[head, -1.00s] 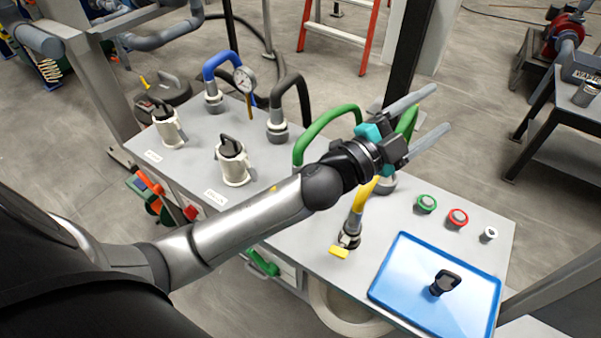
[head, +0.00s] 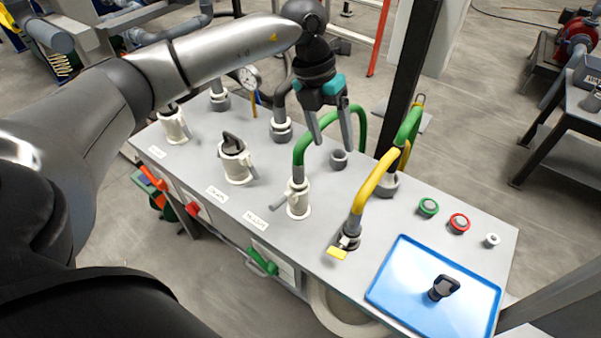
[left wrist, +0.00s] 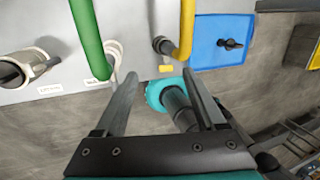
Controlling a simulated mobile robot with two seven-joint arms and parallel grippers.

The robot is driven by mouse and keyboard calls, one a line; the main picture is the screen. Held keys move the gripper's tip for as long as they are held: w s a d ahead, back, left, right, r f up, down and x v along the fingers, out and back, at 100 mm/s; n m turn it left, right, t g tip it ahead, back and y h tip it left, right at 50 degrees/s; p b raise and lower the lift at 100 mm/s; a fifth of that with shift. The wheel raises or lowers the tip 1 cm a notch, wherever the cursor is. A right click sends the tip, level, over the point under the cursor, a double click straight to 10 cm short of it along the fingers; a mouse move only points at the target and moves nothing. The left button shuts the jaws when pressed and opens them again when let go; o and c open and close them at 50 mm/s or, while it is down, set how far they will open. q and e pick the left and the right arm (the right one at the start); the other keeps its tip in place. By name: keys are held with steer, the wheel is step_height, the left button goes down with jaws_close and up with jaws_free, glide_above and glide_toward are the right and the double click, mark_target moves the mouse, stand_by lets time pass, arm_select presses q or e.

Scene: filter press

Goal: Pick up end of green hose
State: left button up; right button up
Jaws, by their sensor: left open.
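The green hose (head: 303,147) rises from a white camlock coupling (head: 298,200) on the grey bench top and arches back behind my gripper. In the left wrist view, the green hose (left wrist: 87,30) runs down to the coupling, left of my fingers. My left gripper (head: 332,144) points down over the bench, its two fingers apart with nothing between them. It overlaps the hose arch in the head view; I cannot tell whether they touch. The gripper also shows in the left wrist view (left wrist: 158,76). My right gripper is not in view.
A yellow hose (head: 375,183) stands right of the green one. A blue tray (head: 405,280) holds a black cap (head: 443,286). Green (head: 428,207) and red (head: 459,223) buttons sit behind it. A capped white port (head: 236,160) and a dark upright post (head: 408,60) stand nearby.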

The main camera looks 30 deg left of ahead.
mark_target(295, 151)
arm_select(q)
steer(key=a+y, duration=0.1)
steer(key=a, duration=0.1)
steer(key=a+r+n+y, duration=0.1)
steer(key=a, duration=0.2)
steer(key=a+y, duration=0.1)
steer(key=a, duration=0.1)
steer(key=shift+s+a+r+g, duration=0.2)
steer(key=shift+a+r+g, duration=0.1)
steer(key=shift+a+r, duration=0.1)
steer(key=shift+a+f, duration=0.2)
steer(key=shift+f, duration=0.05)
step_height(295, 151, down, 9)
steer(key=shift+d+f+b, duration=0.1)
steer(key=shift+f+b, duration=0.1)
steer(key=shift+b, duration=0.25)
steer(key=shift+d+f+b, duration=0.15)
steer(key=shift+d+f, duration=0.05)
steer(key=shift+f, duration=1.1)
steer(key=shift+d+f+b, duration=0.15)
steer(key=shift+f, duration=1.15)
steer(key=shift+c, duration=0.4)
jaws_close()
